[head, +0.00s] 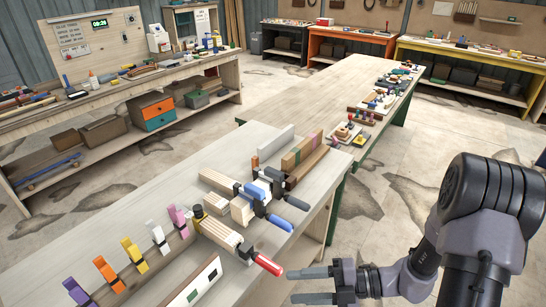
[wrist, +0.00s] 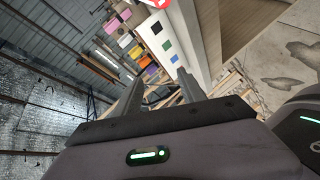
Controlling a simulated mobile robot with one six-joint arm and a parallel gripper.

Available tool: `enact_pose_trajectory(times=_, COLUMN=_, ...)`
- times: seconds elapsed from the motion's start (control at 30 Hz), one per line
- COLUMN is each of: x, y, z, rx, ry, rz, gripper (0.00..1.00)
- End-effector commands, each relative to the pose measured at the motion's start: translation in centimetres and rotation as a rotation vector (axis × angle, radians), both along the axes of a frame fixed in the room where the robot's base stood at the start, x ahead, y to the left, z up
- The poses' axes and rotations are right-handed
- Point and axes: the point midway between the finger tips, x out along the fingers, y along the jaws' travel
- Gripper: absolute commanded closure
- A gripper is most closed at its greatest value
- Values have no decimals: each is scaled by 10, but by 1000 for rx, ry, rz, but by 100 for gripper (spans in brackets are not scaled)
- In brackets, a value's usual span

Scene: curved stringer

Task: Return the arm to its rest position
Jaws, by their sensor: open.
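My gripper (head: 318,284) is at the lower right of the head view, in the air beside the near workbench's right edge. Its two fingers are apart and nothing shows between them. In the wrist view my gripper (wrist: 160,90) also shows its fingers spread and empty. My dark grey arm bends at the right of the head view, clear of the bench. The near workbench (head: 190,262) holds clamps and wood pieces. A red-handled clamp (head: 266,264) sticks out past its edge, near the fingers but apart from them.
Coloured clamps (head: 133,254) stand in a row on the near bench. A blue-handled clamp (head: 280,222) also points towards the edge. A green-legged table (head: 345,75) stands behind. Open concrete floor (head: 395,205) lies right of the benches. Shelved benches line the back.

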Motion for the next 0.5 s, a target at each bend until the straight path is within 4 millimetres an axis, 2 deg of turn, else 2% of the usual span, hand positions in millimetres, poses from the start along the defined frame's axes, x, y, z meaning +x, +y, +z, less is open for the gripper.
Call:
enact_pose_trajectory(times=0.03, x=-12, y=10, z=7, rx=-124, ry=-245, rz=168, gripper=52)
enact_pose_trajectory(times=0.13, x=-45, y=18, z=27, rx=-354, ry=-793, rz=574, gripper=52)
enact_pose_trajectory(times=0.27, x=-81, y=12, z=43, rx=-580, ry=-1478, rz=1168, gripper=52)
enact_pose_trajectory(times=0.3, x=-89, y=8, z=47, rx=-634, ry=-1671, rz=1364, gripper=52)
enact_pose_trajectory(times=0.4, x=-101, y=-5, z=59, rx=-737, ry=-2056, rz=1841, gripper=52)
enact_pose_trajectory(times=0.47, x=-105, y=-11, z=68, rx=-778, ry=-2208, rz=2095, gripper=52)
enact_pose_trajectory(times=0.5, x=-107, y=-15, z=73, rx=725, ry=2068, rz=-2035, gripper=52)
